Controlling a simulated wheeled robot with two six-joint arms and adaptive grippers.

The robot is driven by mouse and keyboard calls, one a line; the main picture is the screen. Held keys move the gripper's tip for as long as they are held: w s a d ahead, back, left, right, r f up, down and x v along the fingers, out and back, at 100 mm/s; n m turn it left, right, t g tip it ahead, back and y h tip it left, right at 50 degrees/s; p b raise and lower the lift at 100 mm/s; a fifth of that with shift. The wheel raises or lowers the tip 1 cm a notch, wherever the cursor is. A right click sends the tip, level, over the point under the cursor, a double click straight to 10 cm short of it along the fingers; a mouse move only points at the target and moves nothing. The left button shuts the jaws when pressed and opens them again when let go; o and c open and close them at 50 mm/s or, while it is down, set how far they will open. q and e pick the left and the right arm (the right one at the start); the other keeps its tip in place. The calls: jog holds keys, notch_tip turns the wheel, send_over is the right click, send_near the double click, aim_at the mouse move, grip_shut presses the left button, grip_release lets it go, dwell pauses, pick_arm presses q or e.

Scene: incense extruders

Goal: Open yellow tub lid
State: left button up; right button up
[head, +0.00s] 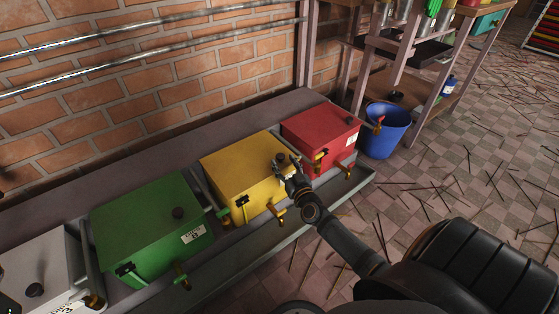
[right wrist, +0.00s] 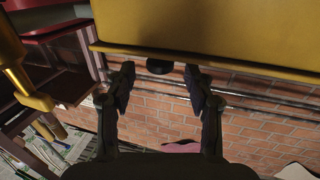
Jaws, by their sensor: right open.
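The yellow tub (head: 240,170) stands between the red and green tubs, and its lid looks shut. A dark round knob (head: 281,157) sits near the lid's front right corner. My right gripper (head: 287,170) is at that corner, close to the knob, and partly hides the tub's front. In the right wrist view the yellow surface (right wrist: 220,25) fills the top. The dark knob (right wrist: 159,66) shows between my two spread fingers (right wrist: 162,82). The gripper is open and holds nothing; I cannot tell whether it touches the tub.
A red tub (head: 318,127) stands to the right and a green tub (head: 150,220) to the left, with a grey tub (head: 40,262) beyond. Brass taps (head: 278,213) stick out in front. A blue bucket (head: 386,132) stands by the shelf. Sticks litter the tiled floor.

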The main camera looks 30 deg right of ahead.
aim_at(282, 160)
jog(key=w, duration=0.2)
jog(key=w+b, duration=0.1)
jog(key=w, duration=0.1)
jog(key=shift+d, duration=0.35)
jog(key=shift+c, duration=0.3)
